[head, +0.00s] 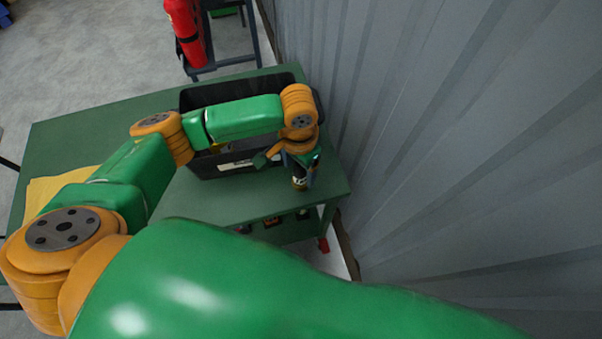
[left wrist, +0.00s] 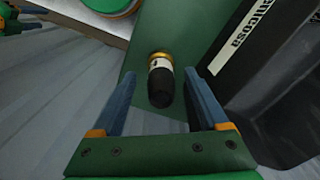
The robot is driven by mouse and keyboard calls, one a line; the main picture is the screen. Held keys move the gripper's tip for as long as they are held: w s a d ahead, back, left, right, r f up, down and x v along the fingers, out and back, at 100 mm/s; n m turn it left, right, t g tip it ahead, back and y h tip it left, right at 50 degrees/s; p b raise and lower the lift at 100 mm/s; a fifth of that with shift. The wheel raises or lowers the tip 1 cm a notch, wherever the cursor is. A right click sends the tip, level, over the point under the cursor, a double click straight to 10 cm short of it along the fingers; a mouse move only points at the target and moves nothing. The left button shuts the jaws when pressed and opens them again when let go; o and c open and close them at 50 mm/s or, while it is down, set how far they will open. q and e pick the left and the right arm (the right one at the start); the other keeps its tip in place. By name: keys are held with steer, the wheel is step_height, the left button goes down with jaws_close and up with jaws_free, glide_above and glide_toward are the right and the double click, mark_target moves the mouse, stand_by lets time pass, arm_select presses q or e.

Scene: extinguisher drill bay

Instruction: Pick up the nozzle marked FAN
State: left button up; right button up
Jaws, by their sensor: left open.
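A nozzle (left wrist: 161,82), black with a pale label band and a brass-coloured end, is on the green table (left wrist: 150,30), near its edge. The label's lettering is too small to read, so I cannot confirm FAN. My left gripper (left wrist: 160,74) is open, with its blue fingers on either side of the nozzle in the left wrist view and a gap on each side. In the head view the left gripper (head: 304,175) points down at the table's right end, and the nozzle (head: 299,184) shows partly behind it. My right gripper is not in view.
A black bin (head: 290,80) with a white label stands on the table close beside the gripper; its wall also shows in the left wrist view (left wrist: 255,85). A grey corrugated wall (head: 450,130) rises to the right. A red extinguisher (head: 186,30) stands beyond the table.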

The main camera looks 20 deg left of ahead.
arm_select(q)
steer(key=shift+f, duration=0.85)
steer(key=shift+w+f, duration=0.25)
steer(key=shift+f, duration=0.1)
steer(key=shift+s, duration=0.1)
jaws_close()
steer(key=shift+r, duration=0.15)
